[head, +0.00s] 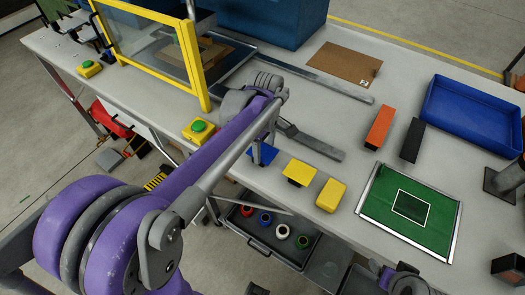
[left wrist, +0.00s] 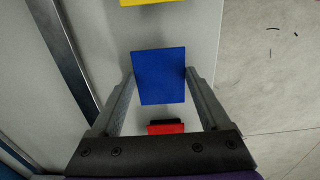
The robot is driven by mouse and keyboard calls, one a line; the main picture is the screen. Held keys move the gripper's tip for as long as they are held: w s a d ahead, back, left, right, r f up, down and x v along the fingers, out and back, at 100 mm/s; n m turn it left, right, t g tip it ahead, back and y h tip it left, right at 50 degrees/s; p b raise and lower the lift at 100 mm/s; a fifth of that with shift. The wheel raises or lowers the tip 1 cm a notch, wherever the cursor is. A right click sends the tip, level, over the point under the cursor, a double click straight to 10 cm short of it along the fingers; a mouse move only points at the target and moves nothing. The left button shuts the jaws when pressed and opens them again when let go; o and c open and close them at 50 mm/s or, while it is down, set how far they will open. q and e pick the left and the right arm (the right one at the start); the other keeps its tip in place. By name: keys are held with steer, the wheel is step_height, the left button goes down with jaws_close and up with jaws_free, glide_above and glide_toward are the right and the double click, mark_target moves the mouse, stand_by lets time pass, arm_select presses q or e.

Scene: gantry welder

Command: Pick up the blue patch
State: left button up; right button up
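The blue patch (head: 263,156) is a flat square on the pale bench near its front edge, partly hidden by my left arm in the head view. In the left wrist view the blue patch (left wrist: 160,76) lies between the two fingertips of my left gripper (left wrist: 160,72). The fingers are spread wide, one beside each side edge of the patch. I cannot tell whether they touch it. In the head view my left gripper (head: 261,148) is over the patch, mostly hidden behind the arm. A dark grey part at the bottom right may be my right gripper (head: 404,281); its fingers are unclear.
A yellow patch (head: 301,172) and a yellow block (head: 331,195) lie to the right. A red piece (left wrist: 166,128) shows in the left wrist view. A green board (head: 385,222), blue tray (head: 470,112), orange block (head: 380,126) and yellow-framed screen (head: 150,48) stand around.

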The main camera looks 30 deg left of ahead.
arm_select(q)
steer(key=c, duration=0.6)
steer(key=shift+c, duration=0.2)
steer(key=shift+r, duration=0.15)
